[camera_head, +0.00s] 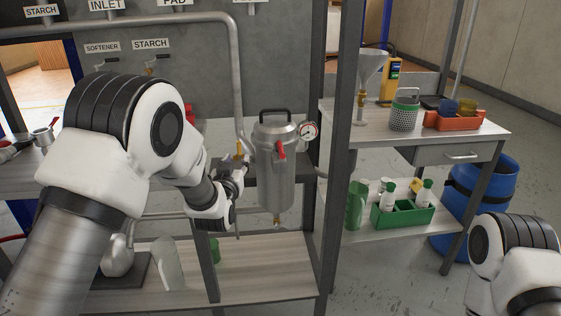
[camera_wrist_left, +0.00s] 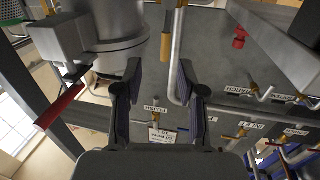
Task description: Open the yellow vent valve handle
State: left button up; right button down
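A small yellow vent valve handle (camera_head: 240,148) shows on the grey pipe just left of the steel tank (camera_head: 275,180). The tank has a red handle (camera_head: 281,150) and a round gauge. My left gripper (camera_head: 238,167) is just below the yellow handle, beside the tank. In the left wrist view my left gripper (camera_wrist_left: 161,75) is open, its two dark fingers apart with nothing held. A yellow piece (camera_wrist_left: 166,45) shows beyond and between the fingers; I cannot tell whether anything touches it. Of my right arm only links show at the lower right; its gripper is out of view.
The grey pipe (camera_head: 235,80) runs down close to my left gripper. A dark rack post (camera_head: 340,130) stands right of the tank. The bench (camera_head: 470,130) at right holds a funnel and an orange tray (camera_head: 452,121). A blue drum (camera_head: 487,200) stands beside it.

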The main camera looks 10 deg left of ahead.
aim_at(238, 146)
pick_arm(q)
jog(key=w, duration=0.4)
jog(key=w+a+r, duration=0.1)
jog(key=w, duration=0.2)
jog(key=shift+a+p, duration=0.1)
jog(key=shift+p, duration=0.2)
jog(key=shift+w+a, duration=0.15)
jog(key=shift+w, duration=0.3)
grip_shut()
